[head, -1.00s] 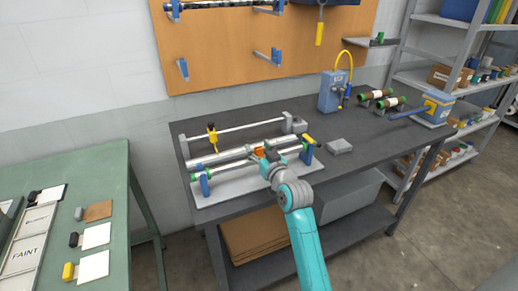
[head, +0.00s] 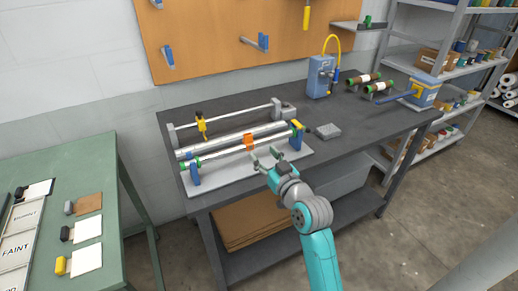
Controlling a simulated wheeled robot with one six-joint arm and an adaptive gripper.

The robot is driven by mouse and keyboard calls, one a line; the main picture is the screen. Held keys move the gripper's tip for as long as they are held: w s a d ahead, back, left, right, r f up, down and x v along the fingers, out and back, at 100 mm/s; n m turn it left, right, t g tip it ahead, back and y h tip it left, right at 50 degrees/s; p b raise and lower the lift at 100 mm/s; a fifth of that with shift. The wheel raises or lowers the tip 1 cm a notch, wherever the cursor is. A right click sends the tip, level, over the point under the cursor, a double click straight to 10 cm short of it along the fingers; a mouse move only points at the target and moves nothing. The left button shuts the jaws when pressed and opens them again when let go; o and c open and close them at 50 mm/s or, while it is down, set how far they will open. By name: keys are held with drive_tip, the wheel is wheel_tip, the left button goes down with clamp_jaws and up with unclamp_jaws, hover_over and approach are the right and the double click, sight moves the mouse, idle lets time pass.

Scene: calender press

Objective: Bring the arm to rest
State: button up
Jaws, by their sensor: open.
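My gripper (head: 266,157) is open and empty at the end of my teal and grey arm. It is over the front edge of the light grey base plate (head: 217,180) of the press on the dark workbench. The press has silver rollers, a front roller with green ends between blue stands, and an orange piece (head: 249,141) on the rollers. The gripper's fingertips point toward the rollers and appear apart from the orange piece.
A yellow clamp-like piece (head: 201,125) stands at the press's rear left. A blue device (head: 321,76) with a yellow hose stands farther back. A green table (head: 95,160) with sample cards is at the left. Bare floor lies in front.

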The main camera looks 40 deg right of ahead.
drive_tip(key=shift+s, duration=0.25)
drive_tip(key=shift+a, duration=0.1)
drive_tip(key=s+a+f+g+y, duration=0.2)
drive_tip(key=s+a+f, duration=1.3)
drive_tip(key=s, duration=0.2)
drive_tip(key=s+a+n+y, duration=0.1)
drive_tip(key=s+a, duration=0.3)
drive_tip(key=s, duration=0.6)
drive_tip(key=s+a+n+y, duration=0.2)
drive_tip(key=s+a, duration=0.2)
drive_tip(key=s, duration=0.7)
drive_tip(key=shift+s+r+g, duration=0.25)
drive_tip(key=shift+r+g, duration=0.05)
drive_tip(key=shift+r, duration=0.1)
drive_tip(key=shift+a, duration=0.1)
